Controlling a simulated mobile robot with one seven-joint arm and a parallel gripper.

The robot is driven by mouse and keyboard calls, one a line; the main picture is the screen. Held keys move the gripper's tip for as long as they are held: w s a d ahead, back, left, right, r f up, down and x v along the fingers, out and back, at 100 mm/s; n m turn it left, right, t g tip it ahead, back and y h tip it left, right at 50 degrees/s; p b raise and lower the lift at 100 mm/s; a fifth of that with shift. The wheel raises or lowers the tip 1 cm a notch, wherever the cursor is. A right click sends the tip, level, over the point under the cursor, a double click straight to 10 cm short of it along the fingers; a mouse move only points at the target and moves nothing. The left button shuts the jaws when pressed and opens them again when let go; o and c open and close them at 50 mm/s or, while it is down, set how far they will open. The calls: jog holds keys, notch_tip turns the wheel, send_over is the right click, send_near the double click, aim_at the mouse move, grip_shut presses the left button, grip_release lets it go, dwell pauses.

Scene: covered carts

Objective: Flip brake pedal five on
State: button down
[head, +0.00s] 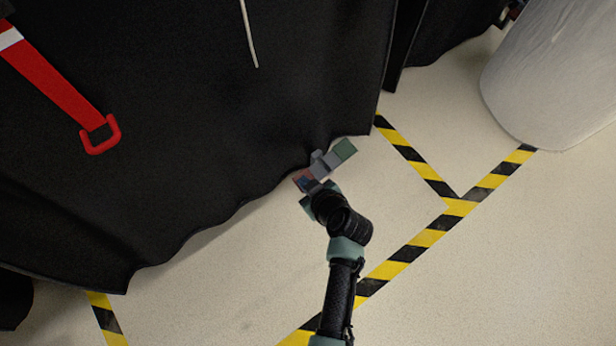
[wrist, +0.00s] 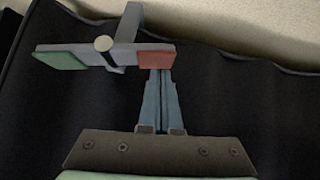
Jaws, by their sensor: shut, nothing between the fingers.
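A brake pedal (head: 322,168) sticks out at the lower edge of the black cover, low near the floor. It is a grey bar with a green end and a red end; no number is legible. In the wrist view the pedal (wrist: 88,51) has its green end (wrist: 58,61) at left and red end (wrist: 156,60) at right, with a pale round pivot between. My gripper (wrist: 160,76) is shut and empty, its fingertips right at the red end. Contact cannot be told. In the head view my gripper (head: 310,186) partly hides the red end.
The black cover (head: 220,100) hangs over the cart. A red strap with a red buckle (head: 100,134) and a pale cord (head: 249,35) hang on it. Yellow-black tape (head: 415,240) marks the clear floor at right. A white covered object (head: 555,75) stands at upper right.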

jog(key=shift+s+a+f, duration=0.1)
jog(key=shift+a+f, duration=0.05)
jog(key=shift+f, duration=0.4)
jog(key=shift+r, duration=0.1)
